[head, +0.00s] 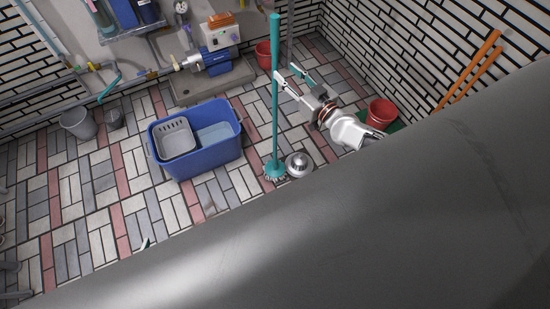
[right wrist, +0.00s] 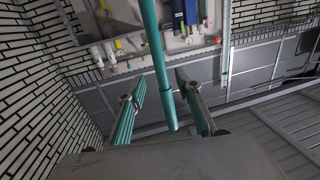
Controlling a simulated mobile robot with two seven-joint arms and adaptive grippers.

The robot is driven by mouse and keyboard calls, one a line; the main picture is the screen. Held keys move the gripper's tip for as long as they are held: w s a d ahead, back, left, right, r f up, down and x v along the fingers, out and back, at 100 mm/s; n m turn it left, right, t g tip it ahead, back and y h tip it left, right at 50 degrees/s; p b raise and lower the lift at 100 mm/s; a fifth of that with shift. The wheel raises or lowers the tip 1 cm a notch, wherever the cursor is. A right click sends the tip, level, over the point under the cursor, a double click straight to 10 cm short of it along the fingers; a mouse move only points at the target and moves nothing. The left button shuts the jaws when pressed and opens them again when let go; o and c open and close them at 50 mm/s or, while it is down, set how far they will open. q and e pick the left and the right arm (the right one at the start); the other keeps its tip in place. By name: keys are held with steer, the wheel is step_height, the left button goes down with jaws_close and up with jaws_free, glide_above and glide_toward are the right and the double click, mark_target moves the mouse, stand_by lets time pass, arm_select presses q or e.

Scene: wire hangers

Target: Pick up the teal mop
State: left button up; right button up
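The teal mop (head: 275,110) stands upright on the tiled floor in the head view, its bristled head (head: 275,171) at the bottom. My right gripper (head: 285,71) is open beside the upper part of the pole, fingers pointing towards it. In the right wrist view, the mop pole (right wrist: 153,45) shows between the two open fingers of the right gripper (right wrist: 158,88), and its thicker end lies in the gap. No finger is clearly touching it. A small teal and dark tip of what looks like my left gripper (head: 146,243) shows at lower left; the rest is hidden.
A blue tub (head: 203,158) with a grey basket (head: 175,139) stands left of the mop. A round metal object (head: 299,164) sits right beside the mop head.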

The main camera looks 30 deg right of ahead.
mark_target(277, 64)
steer(key=w, duration=0.2)
steer(key=w+b, duration=0.1)
steer(key=w, duration=0.1)
steer(key=w+a, duration=0.1)
steer(key=w, duration=0.2)
steer(key=shift+a+f, duration=0.1)
steer(key=shift+f, duration=0.05)
jaws_close()
steer(key=shift+r, duration=0.2)
